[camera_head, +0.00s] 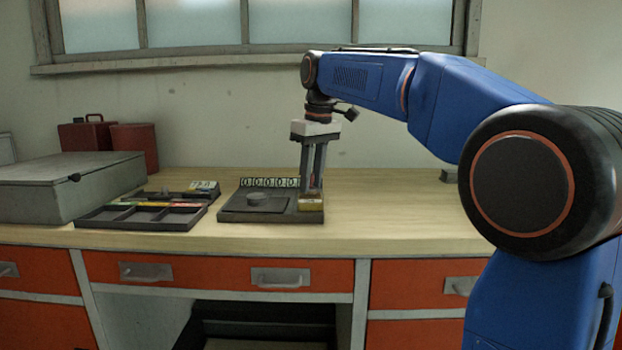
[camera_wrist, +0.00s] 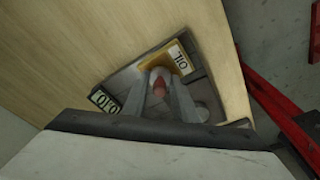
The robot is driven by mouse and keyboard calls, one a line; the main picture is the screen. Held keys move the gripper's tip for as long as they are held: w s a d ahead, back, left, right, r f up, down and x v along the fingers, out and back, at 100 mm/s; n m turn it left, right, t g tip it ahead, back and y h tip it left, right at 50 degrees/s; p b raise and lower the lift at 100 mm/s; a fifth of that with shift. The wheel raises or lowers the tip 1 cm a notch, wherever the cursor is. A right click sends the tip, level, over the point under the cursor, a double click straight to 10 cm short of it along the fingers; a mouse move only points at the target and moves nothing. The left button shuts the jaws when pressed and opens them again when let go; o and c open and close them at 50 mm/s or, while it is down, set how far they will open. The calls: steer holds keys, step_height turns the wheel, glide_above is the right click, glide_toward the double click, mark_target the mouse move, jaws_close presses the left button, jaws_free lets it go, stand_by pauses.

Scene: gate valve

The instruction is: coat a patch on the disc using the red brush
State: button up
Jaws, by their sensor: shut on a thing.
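My gripper (camera_head: 311,188) points straight down over the right end of a dark fixture (camera_head: 240,215) on the bench. It is shut on the red brush, whose red part (camera_wrist: 159,87) shows between the fingers in the wrist view. The brush's lower end is hidden. A yellow box marked OIL (camera_head: 310,203) sits right at the fingertips; its label also shows in the wrist view (camera_wrist: 178,58). I cannot tell whether the brush touches it.
A row of number plates (camera_head: 268,183) stands along the fixture's back edge. To the left are a dark divided tray (camera_head: 140,216) with coloured items, a large grey case (camera_head: 70,187) and red boxes (camera_head: 133,145). The bench right of the fixture is mostly clear.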

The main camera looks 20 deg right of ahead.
steer(key=shift+f, duration=0.45)
stand_by(1.3)
steer(key=shift+r, duration=0.1)
steer(key=shift+r, duration=3.45)
